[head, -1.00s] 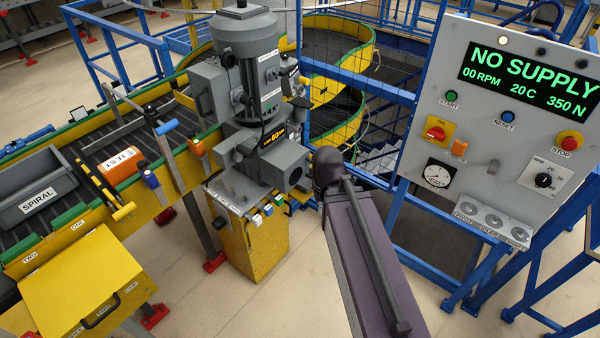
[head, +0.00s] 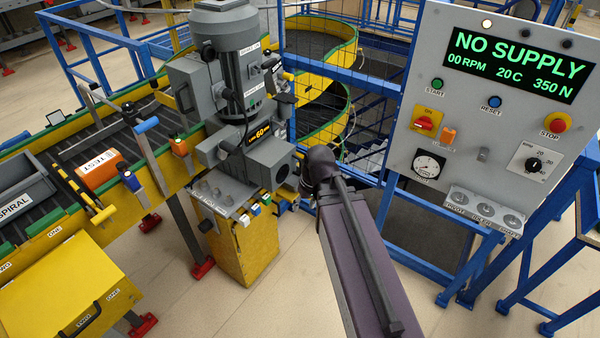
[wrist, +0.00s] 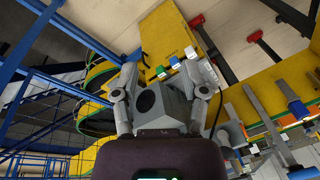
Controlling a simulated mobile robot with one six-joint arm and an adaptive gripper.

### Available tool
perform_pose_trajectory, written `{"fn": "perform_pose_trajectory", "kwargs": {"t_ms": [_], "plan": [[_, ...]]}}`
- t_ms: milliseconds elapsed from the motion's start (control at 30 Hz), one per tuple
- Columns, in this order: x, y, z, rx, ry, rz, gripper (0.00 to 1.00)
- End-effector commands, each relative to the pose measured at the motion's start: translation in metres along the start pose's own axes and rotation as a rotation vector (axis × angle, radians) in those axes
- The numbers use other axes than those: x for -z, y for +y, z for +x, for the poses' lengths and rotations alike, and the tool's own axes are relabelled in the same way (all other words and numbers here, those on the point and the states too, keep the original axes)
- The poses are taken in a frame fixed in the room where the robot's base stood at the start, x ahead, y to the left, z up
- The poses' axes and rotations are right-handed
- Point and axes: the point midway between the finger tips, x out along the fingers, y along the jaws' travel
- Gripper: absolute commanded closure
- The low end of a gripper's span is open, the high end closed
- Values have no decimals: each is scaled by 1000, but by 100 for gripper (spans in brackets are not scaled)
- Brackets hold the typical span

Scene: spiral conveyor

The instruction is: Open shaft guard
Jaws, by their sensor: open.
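The grey drive unit (head: 228,75) with its upright motor stands beside the conveyor in the head view. At its lower front is a grey box-shaped housing (head: 268,160) with a dark round opening. No label I can read marks the shaft guard, so I cannot tell whether this housing is it. In the wrist view the housing (wrist: 165,103) lies between the fingers of my gripper (wrist: 160,75), which is open and empty. Whether the fingers touch it is unclear. In the head view my arm hides most of the gripper, just right of the housing.
A yellow cabinet (head: 250,248) with small coloured tags stands below the drive. The control panel (head: 455,130) on the right reads "NO SUPPLY". An orange "TEST" box (head: 100,170) lies on the conveyor. A blue frame (head: 380,65) stands behind; floor in front is clear.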

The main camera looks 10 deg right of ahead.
Motion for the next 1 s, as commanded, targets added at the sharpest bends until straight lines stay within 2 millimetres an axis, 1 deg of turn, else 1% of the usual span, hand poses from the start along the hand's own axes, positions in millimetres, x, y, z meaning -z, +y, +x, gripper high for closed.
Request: {"fn": "perform_pose_trajectory", "kwargs": {"t_ms": [33,300,667,1000], "plan": [[6,3,18,29,21,-20,43],[37,9,57,169,164,-137,43],[78,23,97,304,394,-268,43],[116,49,125,371,643,-361,43]]}}
